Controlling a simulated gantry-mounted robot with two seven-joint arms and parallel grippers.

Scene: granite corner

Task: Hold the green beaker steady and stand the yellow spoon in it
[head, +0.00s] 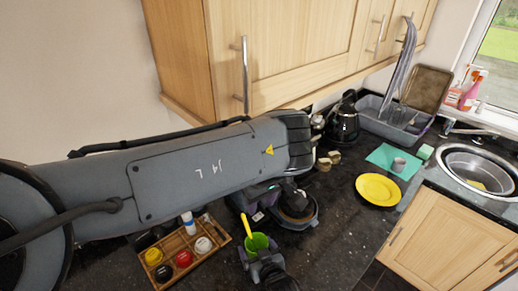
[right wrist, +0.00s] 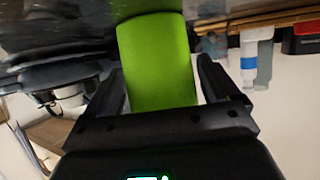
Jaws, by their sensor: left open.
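The green beaker (head: 259,242) stands at the front of the dark counter, low in the head view. The yellow spoon (head: 246,225) is upright in it, leaning slightly, with its upper part above the rim. My right gripper (head: 255,251) is around the beaker from the front. In the right wrist view the green beaker (right wrist: 158,60) fills the space between the fingers, which appear shut on it. My left gripper (head: 250,202) is open, just above and behind the beaker, close to the spoon's top but apart from it. Its fingertips are partly unclear.
A wooden tray (head: 222,234) with several coloured pots and a white bottle (head: 188,222) lies left of the beaker. A yellow plate (head: 378,189), a teal mat with a grey cup (head: 398,165), a kettle (head: 343,120) and a sink (head: 478,172) are farther right.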

